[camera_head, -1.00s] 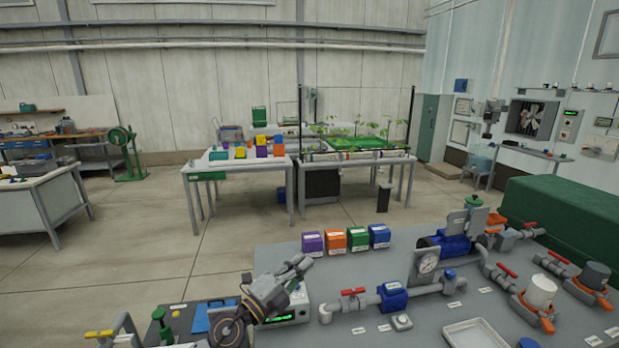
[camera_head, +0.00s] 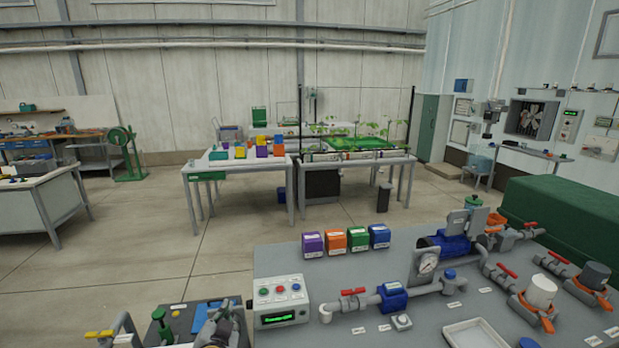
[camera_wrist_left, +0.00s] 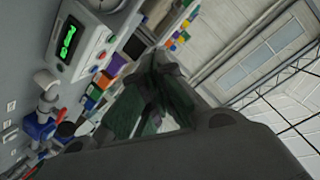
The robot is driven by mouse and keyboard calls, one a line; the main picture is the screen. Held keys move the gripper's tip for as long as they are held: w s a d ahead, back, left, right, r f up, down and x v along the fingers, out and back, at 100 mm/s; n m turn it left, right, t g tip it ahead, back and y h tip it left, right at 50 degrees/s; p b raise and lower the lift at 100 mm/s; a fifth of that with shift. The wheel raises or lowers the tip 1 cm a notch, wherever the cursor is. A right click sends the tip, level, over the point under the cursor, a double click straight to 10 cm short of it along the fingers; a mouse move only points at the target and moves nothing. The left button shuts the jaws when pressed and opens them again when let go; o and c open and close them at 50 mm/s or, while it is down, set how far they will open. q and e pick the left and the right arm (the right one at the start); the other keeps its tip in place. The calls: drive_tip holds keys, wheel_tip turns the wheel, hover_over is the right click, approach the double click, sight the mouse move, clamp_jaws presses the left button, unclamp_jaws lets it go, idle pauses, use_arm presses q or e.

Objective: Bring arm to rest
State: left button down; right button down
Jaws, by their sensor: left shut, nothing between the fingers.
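My left gripper (camera_head: 226,322) is low at the bottom edge of the head view, left of the white control box (camera_head: 279,301) and apart from it. Its fingers are closed with nothing between them. In the left wrist view the dark fingers (camera_wrist_left: 158,88) meet in the middle of the picture, and the control box (camera_wrist_left: 78,40) shows at upper left, tilted. My right gripper is in neither view.
A blue panel (camera_head: 198,316) lies by the gripper. Open floor (camera_head: 140,260) lies beyond.

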use_arm(q)
drive_tip(key=s+f+n+g+h, duration=0.1)
drive_tip(key=s+f+g, duration=0.55)
drive_tip(key=s, duration=0.45)
drive_tip(key=s+f+n+g+h, duration=0.2)
drive_tip(key=s+f+g, duration=0.3)
drive_tip(key=s+f, duration=0.5)
drive_tip(key=s+f+g, duration=0.1)
drive_tip(key=s+f, duration=0.1)
drive_tip(key=f, duration=1.3)
drive_tip(key=s+f, duration=0.2)
drive_tip(key=f, duration=1.4)
drive_tip(key=s+a+f, duration=0.2)
drive_tip(key=s+f, duration=0.7)
drive_tip(key=s, duration=0.2)
drive_tip(key=s+a+f+g, duration=0.1)
drive_tip(key=s+a+f, duration=0.1)
drive_tip(key=s+f, duration=0.8)
drive_tip(key=shift+s+a+f+m, duration=0.3)
drive_tip(key=shift+s+a+m, duration=0.1)
drive_tip(key=shift+s, duration=0.45)
drive_tip(key=shift+d, duration=0.1)
